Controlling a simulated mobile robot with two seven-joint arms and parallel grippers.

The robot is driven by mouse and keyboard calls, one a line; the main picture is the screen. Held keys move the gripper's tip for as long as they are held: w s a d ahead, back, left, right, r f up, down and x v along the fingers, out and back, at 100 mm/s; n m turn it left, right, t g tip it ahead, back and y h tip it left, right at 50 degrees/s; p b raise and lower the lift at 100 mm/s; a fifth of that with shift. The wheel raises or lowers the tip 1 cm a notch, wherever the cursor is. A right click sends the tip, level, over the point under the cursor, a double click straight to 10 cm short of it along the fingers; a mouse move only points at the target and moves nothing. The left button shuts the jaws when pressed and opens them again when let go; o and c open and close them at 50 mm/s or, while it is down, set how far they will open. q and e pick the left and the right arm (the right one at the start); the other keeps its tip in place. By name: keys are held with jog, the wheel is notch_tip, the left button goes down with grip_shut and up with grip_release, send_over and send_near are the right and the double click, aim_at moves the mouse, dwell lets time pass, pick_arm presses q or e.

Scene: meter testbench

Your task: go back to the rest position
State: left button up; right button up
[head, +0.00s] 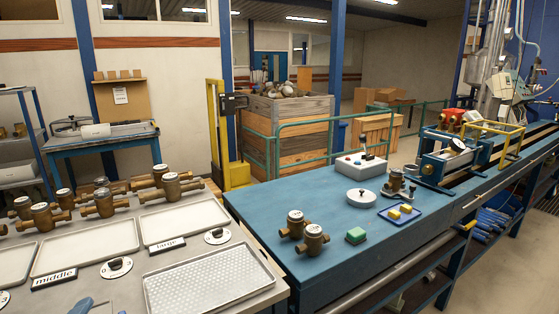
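Neither of my grippers can be made out in the head view. The blue workbench (290,208) stands in the middle, and its top is clear of my arms. Two brass meters (295,225) (313,240) stand together near its front left. Another meter (396,183) stands at its back right, beside the blue test rig (432,165). The grey table (225,238) at the left holds several brass meters and white trays.
A perforated tray (208,281) lies at front left. A blue shape (88,305) at the bottom edge is unclear.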

pick_arm(q)
jog(key=s+a+f+n+g+y, duration=0.2)
jog(key=s+f+n+g+y, duration=0.1)
jog(key=s+f+n+g, duration=0.65)
jog(key=s+d+f+n+g+h, duration=0.1)
jog(key=s+d+f+g+h, duration=0.1)
jog(key=s+d+f+g, duration=0.3)
jog(key=s+f+n+g+h, duration=0.1)
jog(key=s+f, duration=0.1)
jog(key=s, duration=0.5)
jog(key=w+f+t+h, duration=0.1)
jog(key=w+f+t, duration=0.6)
jog(key=f, duration=0.3)
jog(key=shift+d+f+t, duration=0.2)
jog(key=shift+f+t, duration=0.05)
jog(key=shift+t, duration=0.4)
